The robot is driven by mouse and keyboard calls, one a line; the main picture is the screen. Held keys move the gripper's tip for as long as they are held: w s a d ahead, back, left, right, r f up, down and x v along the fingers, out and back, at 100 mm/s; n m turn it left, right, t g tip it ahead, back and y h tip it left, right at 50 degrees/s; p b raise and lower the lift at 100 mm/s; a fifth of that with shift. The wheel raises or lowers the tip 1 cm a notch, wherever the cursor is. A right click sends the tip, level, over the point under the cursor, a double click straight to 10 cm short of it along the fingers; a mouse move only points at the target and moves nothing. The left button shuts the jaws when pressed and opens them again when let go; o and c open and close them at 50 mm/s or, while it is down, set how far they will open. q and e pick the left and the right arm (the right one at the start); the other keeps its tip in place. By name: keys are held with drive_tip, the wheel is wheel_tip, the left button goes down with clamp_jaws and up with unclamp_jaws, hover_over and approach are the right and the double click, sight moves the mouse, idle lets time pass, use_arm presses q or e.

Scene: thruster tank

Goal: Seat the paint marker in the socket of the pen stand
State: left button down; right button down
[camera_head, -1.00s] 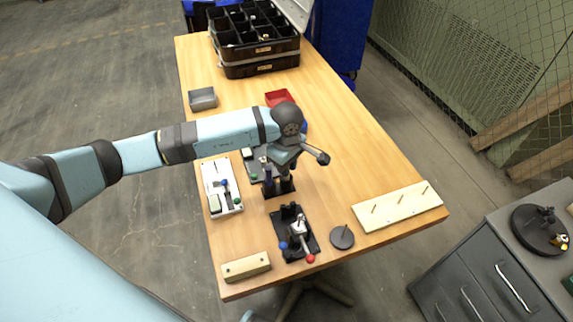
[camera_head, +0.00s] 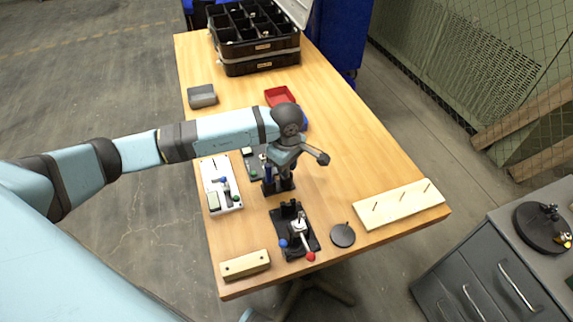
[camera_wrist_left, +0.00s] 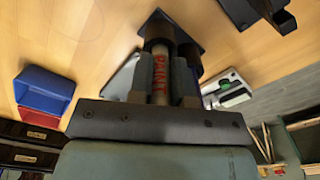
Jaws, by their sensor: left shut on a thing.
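The paint marker (camera_wrist_left: 160,78) is a pale cylinder with red "PAINT" lettering, seen in the left wrist view between the fingers of my left gripper (camera_wrist_left: 162,85). The gripper is shut on it. The marker's far end meets the dark round collar of the black pen stand (camera_wrist_left: 190,36); how deep it sits inside is hidden. In the head view my left gripper (camera_head: 276,178) points down over the stand, whose black base (camera_head: 287,186) shows partly beneath it. The marker is mostly hidden there. My right gripper is not in view.
A black toggle-clamp fixture (camera_head: 295,238) and a dark disc (camera_head: 342,235) are nearby. A white switch board (camera_head: 214,172) lies left, a pegged board (camera_head: 400,206) right, and a wooden block (camera_head: 245,264) at the front. A red tray (camera_head: 281,96) is farther back. The table's right middle is clear.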

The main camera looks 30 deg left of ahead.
use_arm(q)
drive_tip(key=shift+f+b, duration=0.35)
drive_tip(key=shift+f, duration=0.1)
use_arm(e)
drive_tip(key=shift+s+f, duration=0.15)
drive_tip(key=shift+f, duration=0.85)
use_arm(q)
drive_tip(key=c, duration=1)
unclamp_jaws()
wheel_tip(320, 180, up, 14)
drive_tip(key=shift+f, duration=0.15)
wheel_tip(320, 180, up, 4)
drive_tip(key=shift+r+p, duration=0.25)
drive_tip(key=shift+p, duration=0.65)
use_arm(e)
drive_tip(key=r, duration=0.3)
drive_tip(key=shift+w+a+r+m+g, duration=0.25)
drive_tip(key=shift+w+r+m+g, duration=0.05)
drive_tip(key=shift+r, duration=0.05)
